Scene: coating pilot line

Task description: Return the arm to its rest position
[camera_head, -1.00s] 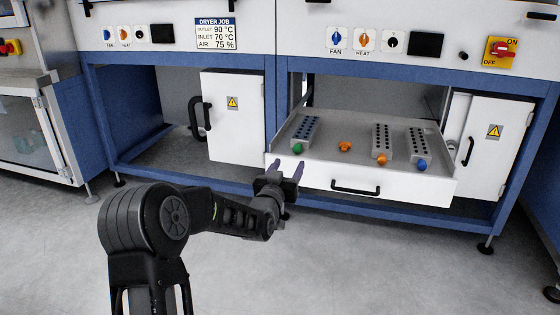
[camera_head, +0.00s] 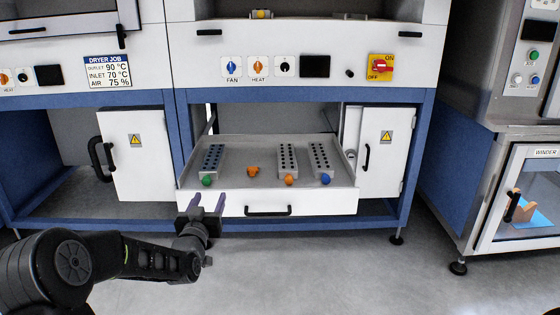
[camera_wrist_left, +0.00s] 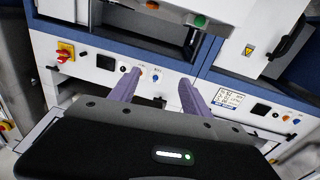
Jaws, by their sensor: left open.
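My left gripper (camera_head: 207,203) is open and empty, in front of the left end of the open drawer (camera_head: 335,201). Its two purple fingers point up and away from me. In the left wrist view the same gripper (camera_wrist_left: 158,88) has its fingers apart with nothing between them. My left arm comes in from the lower left of the head view. My right gripper does not show in either view.
The drawer holds grey perforated blocks (camera_head: 287,158), a green knob (camera_head: 207,181), orange pieces (camera_head: 253,171) and a blue knob (camera_head: 325,179). White doors (camera_head: 133,165) hang open on both sides. A winder cabinet (camera_head: 521,195) stands at right. The floor in front is clear.

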